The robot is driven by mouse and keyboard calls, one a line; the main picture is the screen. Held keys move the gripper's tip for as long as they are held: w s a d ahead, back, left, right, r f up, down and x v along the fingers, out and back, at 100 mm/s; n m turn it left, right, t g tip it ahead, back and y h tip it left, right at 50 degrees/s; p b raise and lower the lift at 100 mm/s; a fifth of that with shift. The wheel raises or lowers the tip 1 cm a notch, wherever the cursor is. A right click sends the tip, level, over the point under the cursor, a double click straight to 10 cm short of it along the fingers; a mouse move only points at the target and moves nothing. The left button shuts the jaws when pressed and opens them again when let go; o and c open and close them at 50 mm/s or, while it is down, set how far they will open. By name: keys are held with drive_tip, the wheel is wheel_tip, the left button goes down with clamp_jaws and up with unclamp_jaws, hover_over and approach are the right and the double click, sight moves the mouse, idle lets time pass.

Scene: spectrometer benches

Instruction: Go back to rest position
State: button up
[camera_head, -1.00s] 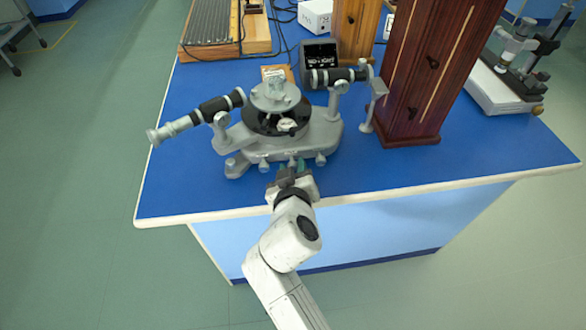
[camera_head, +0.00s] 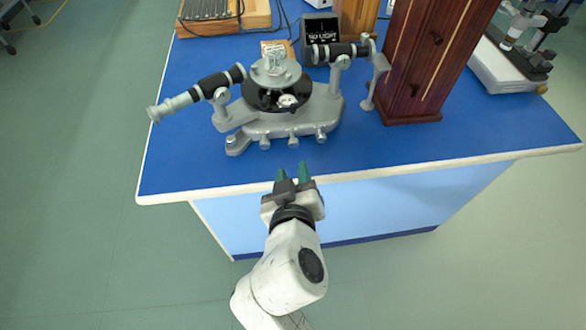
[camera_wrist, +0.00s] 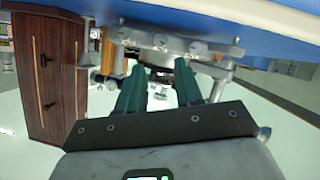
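My gripper (camera_head: 292,175) is in front of the blue bench's near edge in the head view, with its two green fingertips pointing toward the bench. The fingers are apart with nothing between them. In the wrist view the open gripper (camera_wrist: 161,80) also shows a gap between its fingers. The grey spectrometer (camera_head: 290,122) stands on the bench beyond my gripper, apart from it. Its feet and underside also show in the wrist view (camera_wrist: 205,48).
The blue bench (camera_head: 400,160) has a pale edge. A tall dark wooden cabinet (camera_head: 425,65) stands right of the spectrometer. A small black lamp box (camera_head: 320,38) is behind it. A microscope-like instrument (camera_head: 515,50) is at the far right.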

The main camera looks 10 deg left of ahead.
idle(0.4)
drive_tip(key=s+d+f+m+g+h+p, duration=0.1)
drive_tip(key=s+d+f+g, duration=0.15)
drive_tip(key=d, duration=0.45)
drive_tip(key=s+d+f+m+g+h, duration=0.2)
drive_tip(key=d+f, duration=0.2)
drive_tip(key=d, duration=0.3)
drive_tip(key=s+d+f+m+g+h+p, duration=0.1)
drive_tip(key=s+d+f+g, duration=0.15)
drive_tip(key=d, duration=0.45)
drive_tip(key=s+d+f+m+g+y+p, duration=0.1)
drive_tip(key=s+d+f+g, duration=0.1)
drive_tip(key=s+d, duration=0.3)
drive_tip(key=s+d+f+m+g+p, duration=0.1)
drive_tip(key=s+d, duration=0.5)
drive_tip(key=s, duration=0.6)
drive_tip(key=f+g, duration=0.1)
drive_tip(key=g, duration=0.1)
drive_tip(key=shift+s+g+y, duration=0.2)
drive_tip(key=shift+g+y, duration=0.1)
drive_tip(key=shift+y, duration=0.1)
